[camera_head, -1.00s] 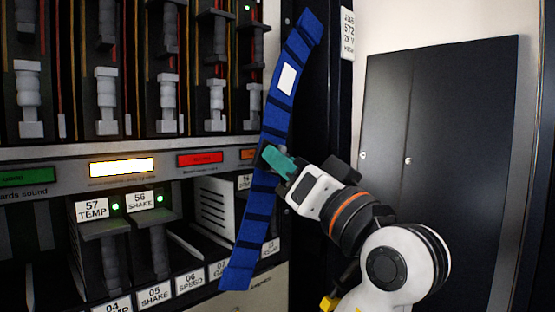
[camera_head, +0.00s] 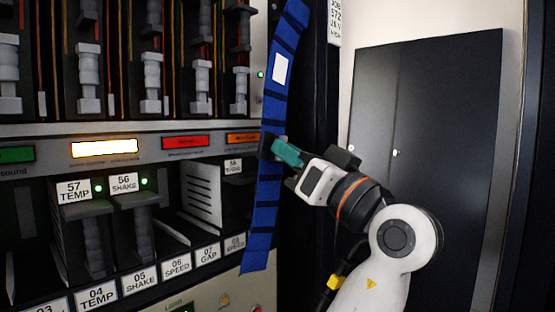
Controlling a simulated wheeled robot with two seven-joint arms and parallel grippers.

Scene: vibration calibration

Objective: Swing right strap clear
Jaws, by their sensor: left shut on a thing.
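The right strap (camera_head: 263,212) is a long blue band with dark cross stripes and a white patch near its top. It hangs nearly upright along the right edge of the equipment rack, its lower end tilted a little left. My left gripper (camera_head: 275,150), with teal fingers, reaches in from the lower right and is shut on the strap around mid-height. The strap's upper end reaches the top of the picture beside the dark rack post. Its lower end hangs in front of the lower shelf's right end. My right gripper is not in view.
The rack (camera_head: 130,128) has grey modules above, lit coloured labels across the middle, and numbered slots below. Modules 57 TEMP (camera_head: 85,225) and 56 SHAKE (camera_head: 135,215) stand in the lower shelf. A dark cabinet (camera_head: 440,130) stands behind my arm at right.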

